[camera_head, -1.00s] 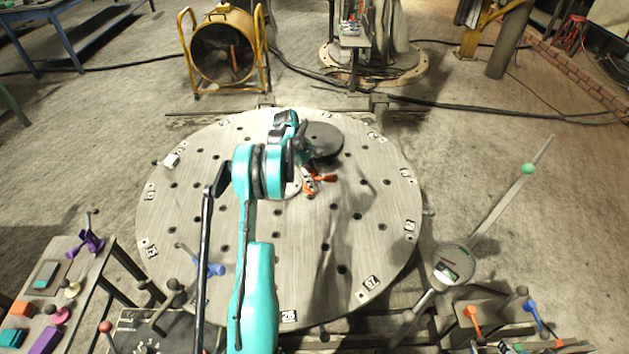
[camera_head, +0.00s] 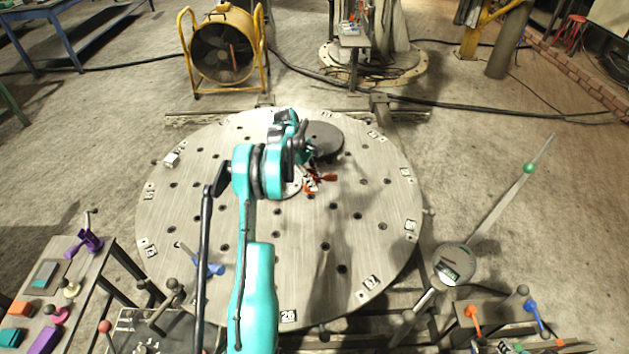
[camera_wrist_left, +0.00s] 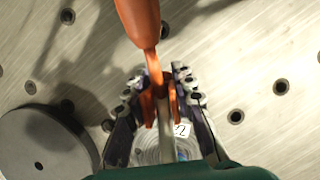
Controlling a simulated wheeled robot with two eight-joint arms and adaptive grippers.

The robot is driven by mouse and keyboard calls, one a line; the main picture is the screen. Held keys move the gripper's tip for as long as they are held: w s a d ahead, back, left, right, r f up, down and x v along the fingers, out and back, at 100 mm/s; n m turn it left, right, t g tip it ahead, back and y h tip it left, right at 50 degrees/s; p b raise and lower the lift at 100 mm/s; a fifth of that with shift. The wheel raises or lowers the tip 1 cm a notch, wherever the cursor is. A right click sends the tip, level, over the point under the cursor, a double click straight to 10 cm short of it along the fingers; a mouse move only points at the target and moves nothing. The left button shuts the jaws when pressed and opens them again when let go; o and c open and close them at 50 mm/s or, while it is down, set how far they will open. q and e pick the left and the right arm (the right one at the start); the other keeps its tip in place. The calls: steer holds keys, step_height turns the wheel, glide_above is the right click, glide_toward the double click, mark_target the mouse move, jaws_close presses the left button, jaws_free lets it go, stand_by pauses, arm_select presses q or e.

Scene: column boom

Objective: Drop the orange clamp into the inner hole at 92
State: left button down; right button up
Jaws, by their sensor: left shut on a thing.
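My left gripper (camera_wrist_left: 160,90) is shut on the orange clamp (camera_wrist_left: 140,20) in the left wrist view. The clamp's orange handle rises toward the top of that picture, and its lower part sits between the fingers. In the head view the orange clamp (camera_head: 322,178) shows near the middle of the round plate (camera_head: 230,260), just right of my left arm, which hides the gripper's fingers. The plate has several dark holes and number labels around its rim. I cannot make out a 92 label. My right gripper is not in view.
A dark disc (camera_head: 322,140) stands on the plate behind the clamp. A blue clamp (camera_head: 208,268) and a small white block (camera_head: 171,160) are on the plate's left side. A side table (camera_head: 50,280) holds a purple clamp (camera_head: 88,241). A round dial (camera_head: 453,265) stands at right.

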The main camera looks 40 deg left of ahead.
mark_target(314, 172)
arm_select(q)
steer(key=shift+f, duration=0.25)
steer(key=shift+f+b, duration=1.5)
steer(key=shift+f, duration=0.55)
steer(key=c, duration=1.5)
jaws_free()
steer(key=shift+c, duration=0.2)
steer(key=shift+r+p, duration=2.1)
steer(key=shift+r, duration=1.7)
steer(key=o, duration=0.6)
steer(key=shift+c, duration=0.2)
